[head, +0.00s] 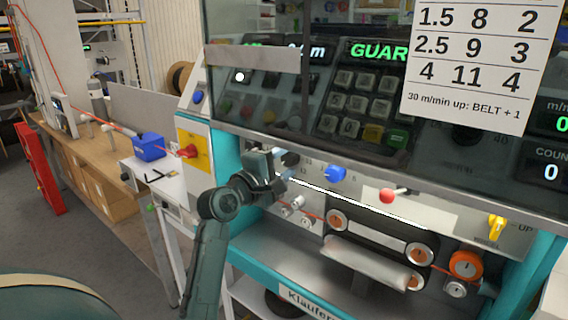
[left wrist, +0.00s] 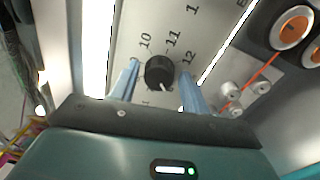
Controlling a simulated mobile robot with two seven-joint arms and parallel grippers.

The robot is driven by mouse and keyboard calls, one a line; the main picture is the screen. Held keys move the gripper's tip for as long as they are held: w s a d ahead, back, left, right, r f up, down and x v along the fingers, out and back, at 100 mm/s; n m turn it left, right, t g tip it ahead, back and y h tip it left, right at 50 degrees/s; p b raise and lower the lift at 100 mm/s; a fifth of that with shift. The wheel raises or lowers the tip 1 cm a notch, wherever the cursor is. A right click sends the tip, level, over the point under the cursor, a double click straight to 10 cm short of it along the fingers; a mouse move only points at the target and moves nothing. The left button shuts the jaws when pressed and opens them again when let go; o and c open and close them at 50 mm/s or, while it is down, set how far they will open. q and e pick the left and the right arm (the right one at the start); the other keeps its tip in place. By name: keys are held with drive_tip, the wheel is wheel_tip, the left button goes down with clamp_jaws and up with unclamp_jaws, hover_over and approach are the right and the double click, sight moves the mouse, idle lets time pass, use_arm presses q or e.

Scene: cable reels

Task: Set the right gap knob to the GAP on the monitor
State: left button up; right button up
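A black round knob (left wrist: 160,72) sits on a pale panel in the left wrist view, with the numbers 10, 11 and 12 printed around it. My left gripper (left wrist: 158,82) has its two blue fingers on either side of this knob, with a visible space beside each. It also shows in the head view (head: 284,168), at the left part of the machine's front panel, where it hides part of the scale. Whether this is the right gap knob I cannot tell. The pointer is unclear. No GAP value is readable. My right gripper is not in view.
Black belts on orange-hubbed rollers (head: 380,247) lie below. A printed number chart (head: 475,65) hangs above. A workbench (head: 85,160) stands left.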

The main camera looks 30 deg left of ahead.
use_arm(q)
drive_tip(key=shift+o, duration=0.7)
drive_tip(key=s+a+b, duration=0.1)
drive_tip(key=s+b, duration=0.1)
drive_tip(key=s, duration=1.1)
drive_tip(key=shift+f, duration=0.2)
drive_tip(key=s+d+f+m+g, duration=0.1)
drive_tip(key=d+f+m+g, duration=0.3)
drive_tip(key=f, duration=0.8)
drive_tip(key=d+f+m+g, duration=0.1)
drive_tip(key=d+f+m, duration=0.45)
drive_tip(key=f, duration=0.65)
drive_tip(key=s+d+f+m+g+h, duration=0.1)
drive_tip(key=s+d+f+m+g, duration=0.2)
drive_tip(key=s+d+f+m, duration=0.8)
wheel_tip(320, 180, down, 4)
drive_tip(key=s+m, duration=0.1)
drive_tip(key=s, duration=0.1)
drive_tip(key=shift+s+d, duration=0.3)
drive_tip(key=shift+s, duration=0.05)
